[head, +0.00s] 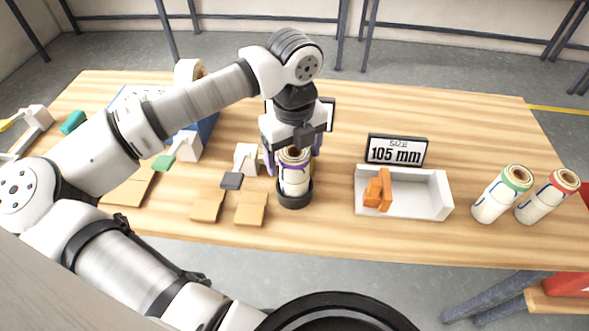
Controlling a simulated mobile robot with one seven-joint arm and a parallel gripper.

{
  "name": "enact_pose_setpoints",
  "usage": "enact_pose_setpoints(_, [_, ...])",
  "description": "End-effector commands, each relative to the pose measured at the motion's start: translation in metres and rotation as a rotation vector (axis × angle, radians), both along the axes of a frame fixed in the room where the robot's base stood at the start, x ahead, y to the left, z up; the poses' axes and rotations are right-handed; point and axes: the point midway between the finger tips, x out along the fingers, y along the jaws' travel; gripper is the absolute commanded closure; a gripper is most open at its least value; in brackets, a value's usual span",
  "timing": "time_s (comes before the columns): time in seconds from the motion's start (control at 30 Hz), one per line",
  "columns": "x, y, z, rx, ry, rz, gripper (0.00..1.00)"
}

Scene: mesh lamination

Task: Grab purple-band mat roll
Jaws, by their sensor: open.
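The purple-band mat roll (295,182) stands upright in a black round holder (295,199) near the middle of the wooden table. It is a cream roll with a purple band near its top. My gripper (294,163) points down over the roll, with its fingers on the left and right sides of it. The gripper is open. Whether either finger touches the roll cannot be told from this view. The gripper body hides part of the roll's top.
A white tray (425,209) with orange pieces (377,190) and a "105 mm" sign (396,150) stand right of the roll. A green-band roll (502,194) and a red-band roll (547,196) stand at the far right. Tan blocks (251,208) lie left of the holder.

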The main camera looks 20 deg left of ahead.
Motion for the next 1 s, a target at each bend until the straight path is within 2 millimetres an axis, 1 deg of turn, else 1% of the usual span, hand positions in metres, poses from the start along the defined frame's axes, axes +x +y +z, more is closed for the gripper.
enact_pose_setpoints(0.1, [0.002, 0.0, -0.015, -0.004, 0.002, 0.0, 0.21])
enact_pose_setpoints(0.2, [0.003, 0.0, -0.025, -0.001, 0.0, 0.0, 0.21])
enact_pose_setpoints(0.3, [0.003, 0.0, -0.029, -0.001, 0.0, 0.0, 0.21])
enact_pose_setpoints(0.47, [0.003, 0.0, -0.029, -0.001, -0.001, 0.0, 0.21])
enact_pose_setpoints(0.57, [0.003, 0.0, -0.029, -0.001, -0.001, 0.0, 0.32])
enact_pose_setpoints(0.9, [0.003, 0.0, -0.028, -0.001, -0.001, 0.0, 0.77])
enact_pose_setpoints(0.93, [0.003, 0.0, -0.028, -0.001, -0.001, 0.0, 0.79])
enact_pose_setpoints(1.0, [0.003, 0.0, -0.028, -0.001, -0.001, 0.0, 0.79])
